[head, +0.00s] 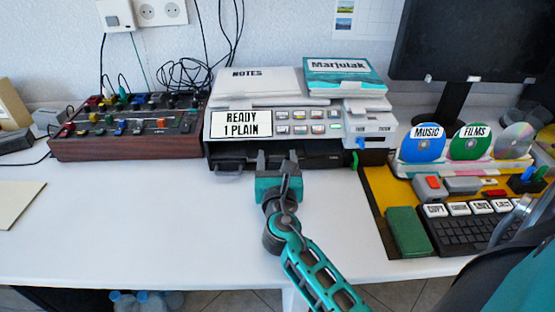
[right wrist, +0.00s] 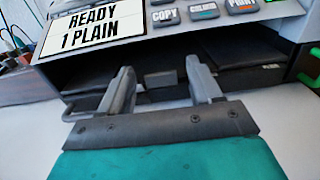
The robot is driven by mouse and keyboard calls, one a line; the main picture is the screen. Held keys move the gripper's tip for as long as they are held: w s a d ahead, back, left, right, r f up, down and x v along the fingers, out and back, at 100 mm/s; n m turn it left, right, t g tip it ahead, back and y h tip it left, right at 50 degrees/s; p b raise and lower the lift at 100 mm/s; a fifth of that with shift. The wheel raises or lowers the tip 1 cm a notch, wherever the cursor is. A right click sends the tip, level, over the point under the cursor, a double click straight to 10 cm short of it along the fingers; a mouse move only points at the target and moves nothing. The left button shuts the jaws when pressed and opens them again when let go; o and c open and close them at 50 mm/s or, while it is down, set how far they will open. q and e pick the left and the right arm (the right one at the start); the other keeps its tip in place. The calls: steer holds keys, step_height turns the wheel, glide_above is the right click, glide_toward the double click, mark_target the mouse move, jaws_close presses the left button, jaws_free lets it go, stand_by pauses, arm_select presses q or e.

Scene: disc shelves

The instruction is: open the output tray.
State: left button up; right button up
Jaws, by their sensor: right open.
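My right gripper (head: 277,158) is open in front of this opening, fingers pointing in. In the right wrist view, a small dark block (right wrist: 160,79) shows between the two fingers (right wrist: 160,74). I cannot tell whether they touch it. My left gripper is not in view.
A mixing console (head: 130,145) stands left of the printer. Papers and a "Marjulak" booklet (head: 343,73) lie on top. To the right are a disc rack (head: 465,160), a keyboard (head: 468,232), a green box (head: 408,231) and a monitor (head: 470,40). The desk's front left is mostly clear.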

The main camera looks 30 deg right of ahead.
steer(key=shift+c, duration=0.4)
jaws_close()
